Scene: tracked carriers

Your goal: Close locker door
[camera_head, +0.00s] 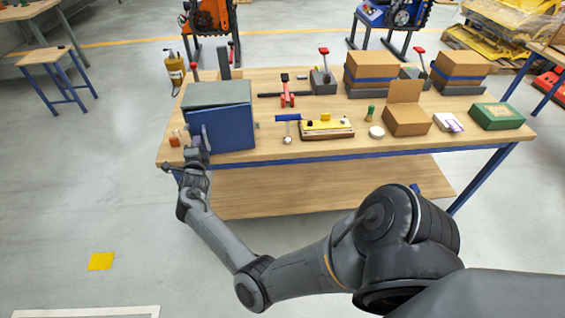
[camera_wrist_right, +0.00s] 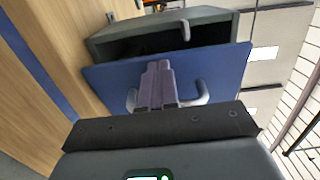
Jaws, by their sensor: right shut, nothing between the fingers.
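The locker (camera_head: 218,93) is a grey box with a blue door (camera_head: 232,130), standing at the left end of the workbench. The door is partly open. In the right wrist view, a dark gap shows between the grey locker body (camera_wrist_right: 215,22) and the blue door (camera_wrist_right: 225,65). My right gripper (camera_head: 197,148) is at the door's lower left in the head view. Its fingers (camera_wrist_right: 158,70) are shut and empty, in front of the door's outer face. Whether they touch it is unclear. Pale curved pieces, perhaps a handle, show on both sides of the fingers. My left gripper is out of view.
The wooden workbench (camera_head: 270,155) also holds a red clamp (camera_head: 287,92), a hammer (camera_head: 287,128), a yellow-topped block (camera_head: 327,128), an open carton (camera_head: 406,118) and a green box (camera_head: 497,116). A small orange-brown item (camera_head: 174,139) stands just left of the locker.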

